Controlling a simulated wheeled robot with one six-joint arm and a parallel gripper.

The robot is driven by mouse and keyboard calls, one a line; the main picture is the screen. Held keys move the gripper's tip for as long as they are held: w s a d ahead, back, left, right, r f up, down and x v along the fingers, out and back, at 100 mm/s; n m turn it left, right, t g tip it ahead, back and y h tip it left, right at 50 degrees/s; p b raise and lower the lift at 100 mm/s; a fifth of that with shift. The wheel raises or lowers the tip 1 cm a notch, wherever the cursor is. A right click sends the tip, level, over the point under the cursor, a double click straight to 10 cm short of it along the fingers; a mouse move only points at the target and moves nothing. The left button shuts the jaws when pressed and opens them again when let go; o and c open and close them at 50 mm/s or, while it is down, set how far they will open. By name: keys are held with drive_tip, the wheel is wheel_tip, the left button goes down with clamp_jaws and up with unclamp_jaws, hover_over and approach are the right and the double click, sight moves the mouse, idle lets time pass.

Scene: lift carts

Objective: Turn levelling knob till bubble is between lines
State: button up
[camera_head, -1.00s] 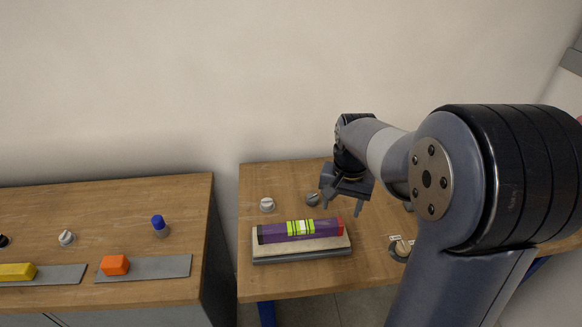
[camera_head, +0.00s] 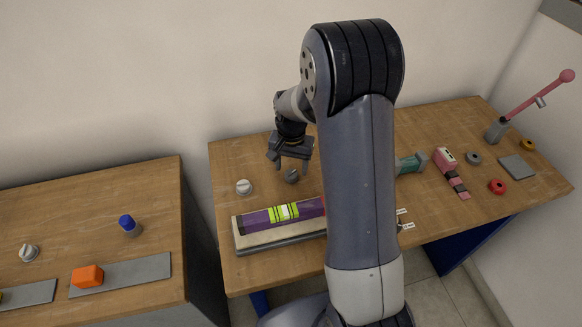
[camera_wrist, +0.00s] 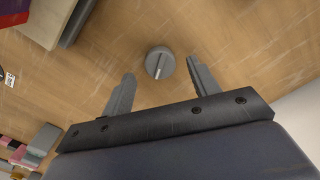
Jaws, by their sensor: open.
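A purple spirit level (camera_head: 258,219) with a yellow-green vial (camera_head: 284,212) lies on a pale block at the table's front left. A pale patch shows near the vial's middle between dark lines; it is too small to tell exactly where the bubble sits. A round grey knob (camera_head: 291,175) stands behind the level, and a white knob (camera_head: 243,187) stands to its left. My gripper (camera_head: 289,163) is open above the grey knob. In the wrist view the grey knob (camera_wrist: 160,63) with its pale pointer shows between my open fingertips (camera_wrist: 161,70), with nothing gripped.
A pink lever (camera_head: 540,95), a red ring (camera_head: 497,186), a grey pad (camera_head: 516,167) and a pink tool (camera_head: 450,170) are on the table's right. My arm hides its middle front. A second table on the left holds an orange block (camera_head: 88,276) and a blue-topped knob (camera_head: 129,225).

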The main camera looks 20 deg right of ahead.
sight(291, 175)
drive_tip(key=shift+f, duration=1.15)
drive_tip(key=shift+c, duration=0.5)
drive_tip(key=c, duration=0.9)
